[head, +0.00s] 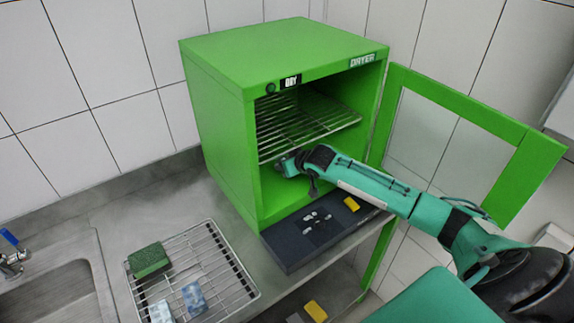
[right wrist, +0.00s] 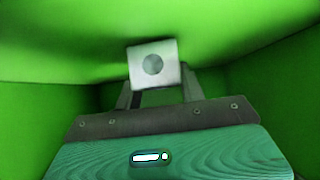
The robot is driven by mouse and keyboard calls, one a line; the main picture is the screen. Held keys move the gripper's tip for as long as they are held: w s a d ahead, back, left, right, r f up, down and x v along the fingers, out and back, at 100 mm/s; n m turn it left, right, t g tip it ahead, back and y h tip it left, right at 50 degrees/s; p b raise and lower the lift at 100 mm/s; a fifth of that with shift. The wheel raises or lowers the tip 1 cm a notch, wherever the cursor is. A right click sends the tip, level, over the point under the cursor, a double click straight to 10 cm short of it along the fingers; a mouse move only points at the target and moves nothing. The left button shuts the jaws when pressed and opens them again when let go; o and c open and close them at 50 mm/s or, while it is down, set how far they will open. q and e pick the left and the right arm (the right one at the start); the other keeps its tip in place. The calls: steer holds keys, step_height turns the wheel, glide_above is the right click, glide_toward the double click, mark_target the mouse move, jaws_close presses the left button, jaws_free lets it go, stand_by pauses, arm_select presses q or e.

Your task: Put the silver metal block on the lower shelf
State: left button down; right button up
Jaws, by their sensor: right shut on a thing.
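My right gripper (head: 287,166) reaches into the open green dryer (head: 217,120), below its wire shelf (head: 300,128). In the right wrist view, the silver metal block (right wrist: 153,64), with a round grey mark on its face, sits between the fingers of my right gripper (right wrist: 155,84). The gripper is shut on it. Blurred green inner walls surround it, and I cannot tell whether the block touches the dryer floor. In the head view I cannot make out the block clearly. My left gripper is not in view.
The dryer's framed door (head: 535,165) stands open at the right, beside my arm. A dark tray (head: 288,262) with grey pieces and a yellow block (head: 352,204) lies before the dryer. A wire rack (head: 232,262) holds a green block (head: 149,261) and bluish pieces. A sink (head: 55,290) is at left.

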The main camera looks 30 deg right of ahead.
steer(key=shift+f, duration=0.1)
steer(key=o, duration=1.3)
steer(key=shift+s+r+p, duration=0.15)
steer(key=shift+r+p, duration=0.15)
steer(key=p+v, duration=1)
steer(key=v, duration=0.1)
steer(key=shift+s+r, duration=0.1)
steer(key=shift+s, duration=0.1)
